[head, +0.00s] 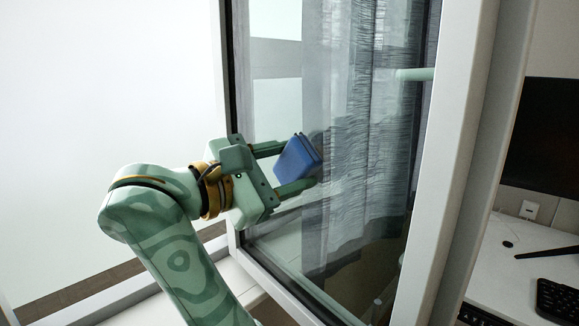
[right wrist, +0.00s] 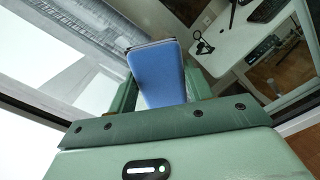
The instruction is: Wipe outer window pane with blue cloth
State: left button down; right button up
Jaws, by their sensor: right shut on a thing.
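The window pane (head: 345,215) stands in a frame, dark on the left and white on the right, with a grey curtain seen through or reflected in it. My right gripper (head: 305,165) is at the left part of the pane, shut on the folded blue cloth (head: 297,158). The cloth is at the glass; I cannot tell for certain whether it touches. In the right wrist view the cloth (right wrist: 158,75) sits between the green fingers, its far edge toward the glass. My left gripper is not in view.
A white window frame post (head: 455,150) stands right of the pane. Beyond it are a white desk (head: 510,265), a keyboard (head: 560,300) and a dark monitor (head: 545,140). A white sill (head: 110,300) runs below left. The area left of the pane looks open.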

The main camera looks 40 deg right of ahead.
aim_at(289, 166)
jog(key=shift+w+a, duration=0.1)
jog(key=shift+a, duration=2.7)
jog(key=a+b, duration=0.1)
jog(key=a, duration=0.2)
jog(key=shift+w, duration=0.1)
jog(key=shift+d+p, duration=0.5)
jog(key=shift+d, duration=2.95)
jog(key=shift+d, duration=0.95)
jog(key=shift+s, duration=0.25)
